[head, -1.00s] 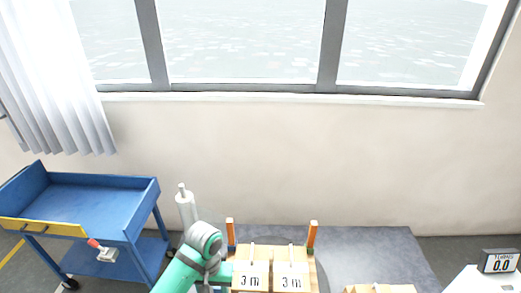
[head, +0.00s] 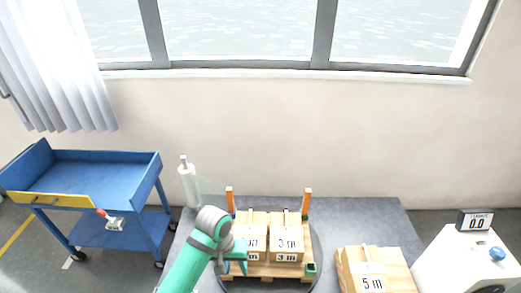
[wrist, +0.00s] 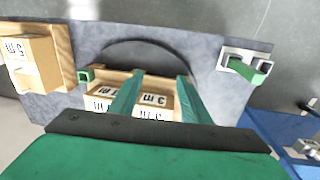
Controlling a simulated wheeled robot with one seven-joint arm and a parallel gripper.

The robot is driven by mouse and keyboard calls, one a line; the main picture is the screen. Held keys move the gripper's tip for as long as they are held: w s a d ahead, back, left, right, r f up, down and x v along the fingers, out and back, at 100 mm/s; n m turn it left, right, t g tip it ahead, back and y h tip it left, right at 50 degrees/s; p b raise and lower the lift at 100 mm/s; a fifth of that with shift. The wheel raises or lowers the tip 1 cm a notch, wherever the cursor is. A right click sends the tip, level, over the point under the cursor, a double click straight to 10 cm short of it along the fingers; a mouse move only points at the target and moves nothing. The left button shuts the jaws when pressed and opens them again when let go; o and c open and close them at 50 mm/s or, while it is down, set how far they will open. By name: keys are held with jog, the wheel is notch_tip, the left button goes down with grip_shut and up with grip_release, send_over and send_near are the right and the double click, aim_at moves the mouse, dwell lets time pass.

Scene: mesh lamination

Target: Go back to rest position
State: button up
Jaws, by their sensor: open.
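My gripper (head: 237,264) is at the left side of the pallet in the head view, in front of the left boxes. In the wrist view its two green fingers (wrist: 157,92) are spread apart with nothing held between them. Several cartons marked "3 m" (head: 287,240) stand stacked on a wooden pallet (head: 268,270); they also show beyond the fingers in the wrist view (wrist: 150,98). My arm hides part of the left cartons.
Orange posts (head: 305,203) rise behind the cartons. A pallet with a "5 m" box (head: 372,283) stands at right. A film roll (head: 188,185) stands at left. A blue cart (head: 85,180) is further left, and a white machine with a display (head: 474,221) is far right.

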jog(key=w+d+r+n+t+h, duration=0.15)
jog(key=d+t, duration=0.25)
jog(key=d, duration=0.6)
jog(key=w+d+r+n+t+h, duration=0.1)
jog(key=w+d+r+t+h, duration=0.15)
jog(key=d, duration=0.65)
jog(key=w+d+r+n+t+h, duration=0.1)
jog(key=d+r+t+h, duration=0.3)
jog(key=d, duration=0.6)
jog(key=s+a+f+n+t+y, duration=0.1)
jog(key=s+a+f+y, duration=0.25)
jog(key=s, duration=0.35)
jog(key=s+a+f+n+t+y, duration=0.1)
jog(key=s+a+f+t+y, duration=0.1)
jog(key=s+a, duration=0.35)
jog(key=s+a+f+n+t+y, duration=0.1)
jog(key=s+a+f+y, duration=0.15)
jog(key=s, duration=0.65)
jog(key=s+a+r+m, duration=0.2)
jog(key=s+a, duration=0.2)
jog(key=s, duration=0.3)
jog(key=s+a+r+m+y, duration=0.1)
jog(key=s+a+r+m, duration=0.2)
jog(key=s+a, duration=0.2)
jog(key=s+t, duration=0.1)
jog(key=s, duration=0.2)
jog(key=shift+s+r+m, duration=0.15)
jog(key=shift+s+m, duration=0.05)
jog(key=shift+m, duration=0.15)
